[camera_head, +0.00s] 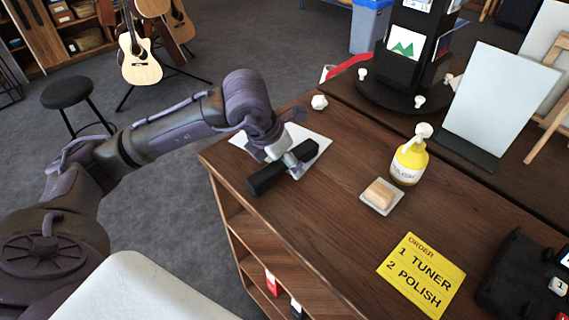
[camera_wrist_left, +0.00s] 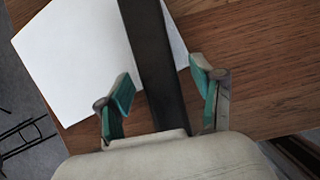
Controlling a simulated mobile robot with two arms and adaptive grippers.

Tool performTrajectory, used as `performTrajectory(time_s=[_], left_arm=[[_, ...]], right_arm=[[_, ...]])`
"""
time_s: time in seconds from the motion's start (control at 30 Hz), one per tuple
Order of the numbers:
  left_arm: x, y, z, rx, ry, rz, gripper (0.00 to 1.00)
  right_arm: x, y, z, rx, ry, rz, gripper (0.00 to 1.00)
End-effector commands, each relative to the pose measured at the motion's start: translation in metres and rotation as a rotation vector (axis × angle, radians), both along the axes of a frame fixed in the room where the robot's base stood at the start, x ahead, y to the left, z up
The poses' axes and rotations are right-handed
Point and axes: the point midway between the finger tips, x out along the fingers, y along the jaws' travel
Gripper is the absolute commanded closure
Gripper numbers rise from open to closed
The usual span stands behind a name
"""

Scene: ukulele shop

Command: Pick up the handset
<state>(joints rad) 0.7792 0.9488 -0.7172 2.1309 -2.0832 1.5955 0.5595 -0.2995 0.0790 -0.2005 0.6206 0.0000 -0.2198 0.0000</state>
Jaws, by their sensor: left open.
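The black handset (camera_head: 266,180) lies near the left edge of the wooden counter, partly on a white sheet (camera_head: 318,139). My left gripper (camera_head: 289,163) reaches down over the handset's middle and hides part of it. In the left wrist view, the dark handset (camera_wrist_left: 160,62) runs lengthwise between the two teal-padded fingers of the open left gripper (camera_wrist_left: 162,80), with a finger on either side. I cannot tell whether the fingers touch it. My right gripper is not in view.
On the wooden counter (camera_head: 335,215) are a yellow polish bottle (camera_head: 409,163), a small dish (camera_head: 368,197) with a tan block, a yellow order card (camera_head: 421,275) and a black device (camera_head: 520,275). A white knob-like object (camera_head: 319,102) sits behind the sheet.

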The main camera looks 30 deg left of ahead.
Motion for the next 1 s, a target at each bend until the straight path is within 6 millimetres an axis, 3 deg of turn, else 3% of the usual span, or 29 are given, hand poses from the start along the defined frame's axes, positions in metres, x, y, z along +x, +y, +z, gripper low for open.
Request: performTrajectory(time_s=[0.8, 0.83, 1.0], left_arm=[[0.0, -0.0001, -0.0037, 0.0, 0.0, 0.0, 0.33], [0.0, -0.0001, -0.0037, 0.0, 0.0, 0.0, 0.35], [0.0, -0.0001, -0.0038, 0.0, 0.0, 0.0, 0.63]], right_arm=[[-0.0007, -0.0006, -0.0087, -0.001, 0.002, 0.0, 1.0], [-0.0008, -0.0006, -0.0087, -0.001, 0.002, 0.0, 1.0], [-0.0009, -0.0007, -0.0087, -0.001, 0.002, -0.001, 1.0]])
